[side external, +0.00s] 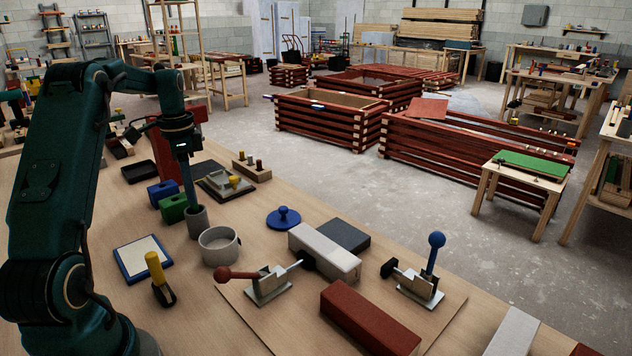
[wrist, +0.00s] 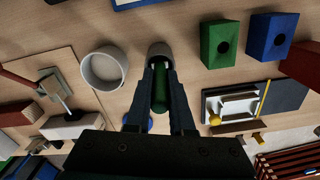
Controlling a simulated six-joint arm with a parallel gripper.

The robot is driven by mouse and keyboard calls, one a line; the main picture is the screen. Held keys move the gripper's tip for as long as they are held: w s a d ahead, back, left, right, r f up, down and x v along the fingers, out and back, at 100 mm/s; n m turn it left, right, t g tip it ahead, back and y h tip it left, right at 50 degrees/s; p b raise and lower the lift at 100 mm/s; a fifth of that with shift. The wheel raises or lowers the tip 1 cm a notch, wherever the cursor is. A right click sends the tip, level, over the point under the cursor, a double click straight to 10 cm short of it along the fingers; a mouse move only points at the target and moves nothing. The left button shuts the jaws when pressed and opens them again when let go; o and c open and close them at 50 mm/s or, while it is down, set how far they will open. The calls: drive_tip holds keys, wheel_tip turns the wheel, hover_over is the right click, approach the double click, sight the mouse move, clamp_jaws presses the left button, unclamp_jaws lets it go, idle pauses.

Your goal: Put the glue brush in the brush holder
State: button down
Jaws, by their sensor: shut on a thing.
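My gripper (wrist: 160,75) points down and is shut on the glue brush, whose green handle (wrist: 159,92) shows between the fingers in the wrist view. In the side view my gripper (side external: 188,190) stands upright directly above a small grey cup, which looks like the brush holder (side external: 196,224). The holder (wrist: 160,49) also shows just past the fingertips in the wrist view. The fingers end at about its rim. The brush's lower end is hidden, so I cannot tell how deep it sits in the cup.
A wider pale cup (side external: 219,246) stands close by the holder. Green (side external: 173,208) and blue (side external: 161,192) blocks stand behind it. A yellow-handled tool (side external: 158,278) and a blue-edged pad (side external: 143,258) are in front. Toggle clamps and battens lie to the right.

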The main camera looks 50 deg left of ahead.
drive_tip(key=shift+f, duration=0.15)
drive_tip(key=c, duration=0.8)
unclamp_jaws()
